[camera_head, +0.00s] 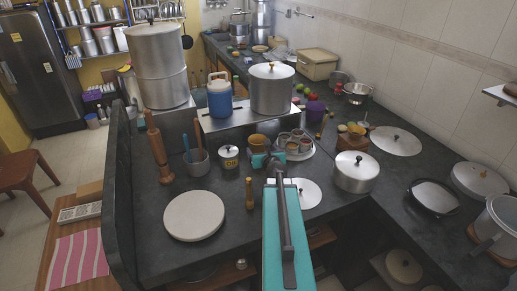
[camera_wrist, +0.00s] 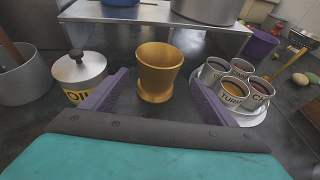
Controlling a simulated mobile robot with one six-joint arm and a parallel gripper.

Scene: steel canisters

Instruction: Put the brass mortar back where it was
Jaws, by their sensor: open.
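The brass mortar (camera_head: 258,142) stands upright on the dark counter, just beyond my gripper (camera_head: 267,161). In the wrist view the mortar (camera_wrist: 158,72) is a gold, flared cup, centred ahead between the two purple fingers. My gripper (camera_wrist: 158,84) is open and empty, with space on both sides of the mortar. In the head view my gripper hides the mortar's lower part. I cannot tell how far the fingertips reach along its sides.
A lidded canister (camera_wrist: 79,76) stands close to the left finger. A plate (camera_wrist: 262,115) with several labelled cups is close to the right finger. A raised steel shelf (camera_head: 235,116) is behind, holding a blue jug (camera_head: 219,98) and a large pot (camera_head: 272,92). A round white board (camera_head: 194,215) lies front left.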

